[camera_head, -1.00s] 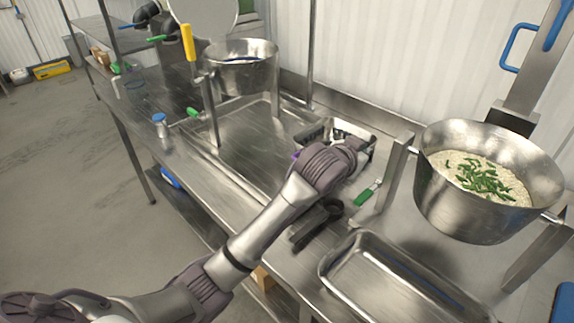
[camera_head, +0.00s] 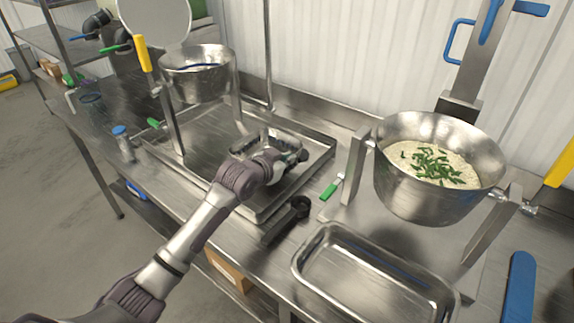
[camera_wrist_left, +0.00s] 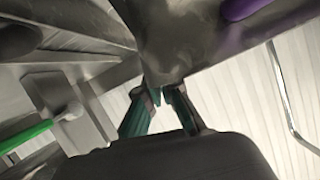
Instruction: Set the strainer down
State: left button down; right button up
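The strainer appears to be the small rectangular metal pan (camera_head: 240,146) over the large shallow metal tray (camera_head: 327,159). I cannot tell whether it rests on the tray or hangs just above it. My left gripper (camera_head: 297,157) is at the pan's right side. In the left wrist view the gripper's green fingers (camera_wrist_left: 161,95) are close together on the edge of a grey metal piece (camera_wrist_left: 180,45), which seems to be the same pan. A purple part (camera_wrist_left: 245,8) shows beside it. My right gripper is not in view.
A hanging pot (camera_head: 420,196) of rice and green pieces stands at right. Another metal pot (camera_head: 198,88) stands on a frame at back left.

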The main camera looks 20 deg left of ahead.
pick_arm(q)
jog(key=shift+d+f, duration=0.1)
jog(key=shift+f, duration=1.15)
jog(key=c, duration=1.3)
grip_release()
jog(key=shift+f, duration=0.15)
jog(key=v, duration=1.2)
jog(key=shift+b, duration=0.4)
